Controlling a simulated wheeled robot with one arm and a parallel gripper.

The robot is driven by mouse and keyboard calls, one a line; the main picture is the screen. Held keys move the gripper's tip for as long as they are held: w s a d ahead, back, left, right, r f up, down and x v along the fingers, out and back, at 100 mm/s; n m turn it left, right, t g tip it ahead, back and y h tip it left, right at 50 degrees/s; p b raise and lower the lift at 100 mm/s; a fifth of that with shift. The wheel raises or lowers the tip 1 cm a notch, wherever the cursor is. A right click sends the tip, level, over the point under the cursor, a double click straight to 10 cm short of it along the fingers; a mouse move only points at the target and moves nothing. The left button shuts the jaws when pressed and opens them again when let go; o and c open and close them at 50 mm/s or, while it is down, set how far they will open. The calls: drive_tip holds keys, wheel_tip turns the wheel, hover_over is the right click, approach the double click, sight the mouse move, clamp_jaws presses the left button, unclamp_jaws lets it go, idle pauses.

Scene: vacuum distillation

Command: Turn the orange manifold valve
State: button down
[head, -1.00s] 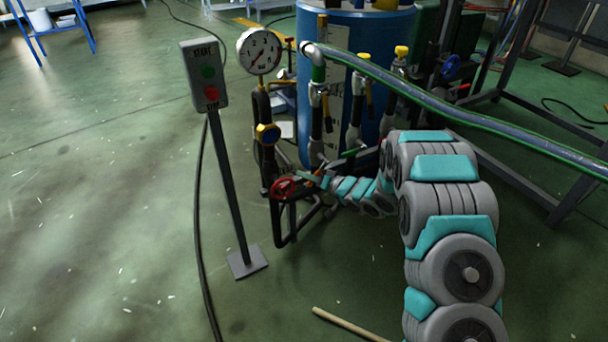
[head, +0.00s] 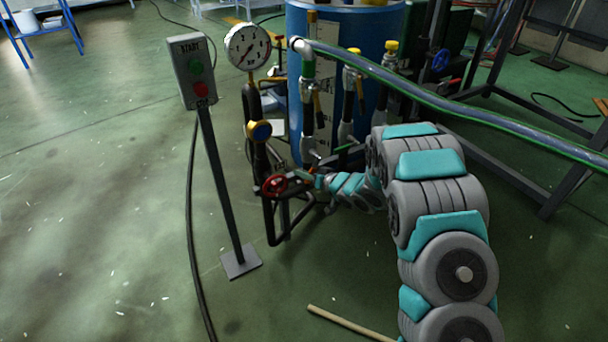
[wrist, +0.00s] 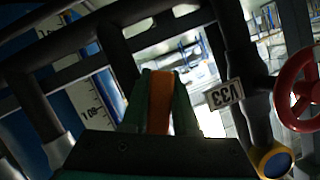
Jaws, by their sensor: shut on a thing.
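The orange valve handle (wrist: 159,100) stands upright in the middle of the wrist view, between the two green fingers of my gripper (wrist: 161,85). The fingers touch it on both sides, so my gripper is shut on it. In the head view my gripper (head: 311,179) is small, at the far end of my arm, low on the dark manifold pipework. The orange handle is too small and covered there to make out. The valve body is hidden behind my gripper in the wrist view.
A red handwheel (head: 274,186) is just left of my gripper, with a pressure gauge (head: 247,47) above it. A tag reading V33 (wrist: 223,95) hangs close by. A button post (head: 220,185) stands to the left. A wooden stick (head: 345,322) lies on the floor.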

drive_tip(key=c, duration=0.7)
unclamp_jaws()
drive_tip(key=shift+r, duration=0.1)
